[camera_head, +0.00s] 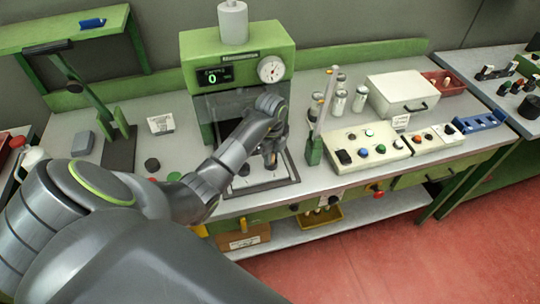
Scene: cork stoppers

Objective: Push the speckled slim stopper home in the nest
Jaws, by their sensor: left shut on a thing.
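My left gripper (270,160) hangs fingers down in front of the green press (238,62), low over the pale plate (285,178) at its base. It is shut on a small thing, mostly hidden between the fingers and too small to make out. I cannot pick out the speckled slim stopper for certain. I cannot tell the nest apart from the plate, or whether the held thing touches it. A dark round part (244,169) shows on the plate, left of the fingers. My right gripper is not in view.
A button box (365,146) and a green post (313,150) stand right of the press. Several metal cylinders and a cream case (402,95) are behind. My left arm covers the bench's front left.

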